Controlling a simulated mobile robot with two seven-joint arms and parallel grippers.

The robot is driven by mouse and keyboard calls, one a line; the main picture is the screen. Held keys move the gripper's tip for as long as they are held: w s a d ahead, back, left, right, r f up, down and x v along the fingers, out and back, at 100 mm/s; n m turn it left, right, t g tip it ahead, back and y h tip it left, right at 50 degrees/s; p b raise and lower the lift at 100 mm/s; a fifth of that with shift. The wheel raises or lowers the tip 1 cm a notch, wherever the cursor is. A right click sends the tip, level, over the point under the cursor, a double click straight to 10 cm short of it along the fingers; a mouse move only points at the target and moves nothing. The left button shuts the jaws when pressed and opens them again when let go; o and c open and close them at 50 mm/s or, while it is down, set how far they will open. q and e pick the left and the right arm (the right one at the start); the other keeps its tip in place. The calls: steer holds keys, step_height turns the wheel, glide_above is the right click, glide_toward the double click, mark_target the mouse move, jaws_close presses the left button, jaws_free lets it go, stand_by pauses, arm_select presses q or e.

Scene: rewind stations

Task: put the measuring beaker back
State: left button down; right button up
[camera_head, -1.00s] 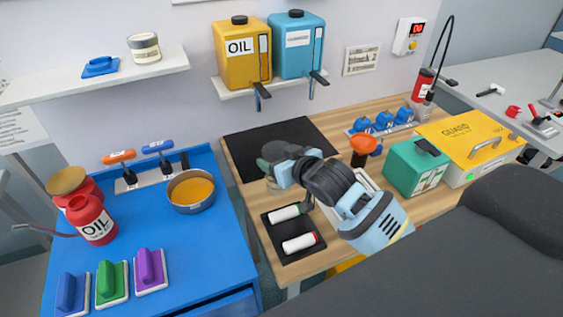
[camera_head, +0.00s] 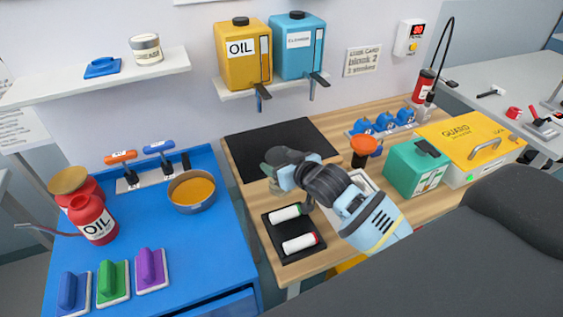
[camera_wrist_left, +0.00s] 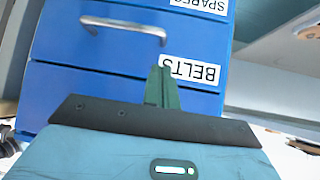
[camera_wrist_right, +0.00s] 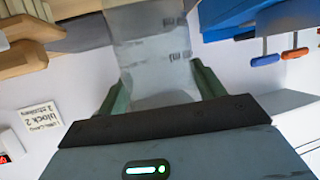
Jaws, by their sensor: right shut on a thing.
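The measuring beaker (camera_wrist_right: 152,45) is clear and greyish with faint marks, and fills the space between the green fingers of my right gripper (camera_wrist_right: 160,84) in the right wrist view. The gripper is shut on it. In the head view my right gripper (camera_head: 279,163) is over the wooden bench, near the front edge of the black mat (camera_head: 265,143). The beaker is mostly hidden there by the gripper and arm. My left gripper (camera_wrist_left: 162,88) shows only in the left wrist view, its fingers together and empty, before blue drawers labelled BELTS and SPARES.
A black tray (camera_head: 271,236) with two white rollers lies just in front of the right gripper. A pan (camera_head: 192,191) and oil can (camera_head: 93,220) occupy the blue bench.

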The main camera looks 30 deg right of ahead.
steer(key=shift+f, duration=0.1)
steer(key=o, duration=1.1)
steer(key=shift+o, duration=0.2)
steer(key=v, duration=1.2)
